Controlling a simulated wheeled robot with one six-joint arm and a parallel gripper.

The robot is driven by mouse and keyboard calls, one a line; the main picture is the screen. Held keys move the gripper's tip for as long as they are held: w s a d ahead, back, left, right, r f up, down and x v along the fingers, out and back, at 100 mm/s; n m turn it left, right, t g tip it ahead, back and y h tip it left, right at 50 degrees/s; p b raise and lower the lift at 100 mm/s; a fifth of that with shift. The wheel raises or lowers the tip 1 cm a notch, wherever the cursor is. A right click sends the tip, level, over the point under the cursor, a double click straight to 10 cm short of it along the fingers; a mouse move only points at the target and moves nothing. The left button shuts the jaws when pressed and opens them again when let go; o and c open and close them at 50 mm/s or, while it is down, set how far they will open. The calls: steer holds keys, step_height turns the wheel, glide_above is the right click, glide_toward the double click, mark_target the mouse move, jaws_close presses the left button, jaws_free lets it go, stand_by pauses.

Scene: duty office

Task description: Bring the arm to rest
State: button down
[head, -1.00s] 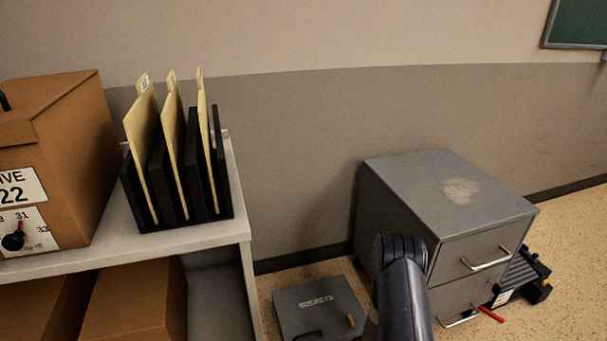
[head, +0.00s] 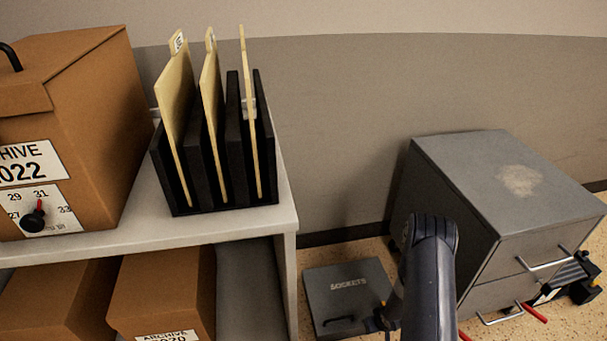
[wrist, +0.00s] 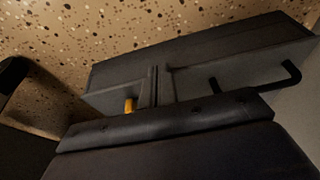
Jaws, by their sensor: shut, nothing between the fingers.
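My arm (head: 432,275) reaches down from the lower right of the head view, in front of the grey cabinet. Its far end is low, beside the grey box marked SOCKETS (head: 345,290) on the floor, and is mostly hidden. In the wrist view a dark bar, which I take to be my gripper (wrist: 165,123), crosses the lower part of the picture. It is shut with nothing held. Behind it show the SOCKETS box (wrist: 200,55), its black handle and its yellow latch.
A shelf (head: 215,232) at left bears an archive box (head: 95,125) and a black file rack (head: 235,185) with folders. The grey drawer cabinet (head: 470,185) stands close behind my arm. A dark object with red handles lies at its right. Speckled floor shows between.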

steer(key=shift+f, duration=0.8)
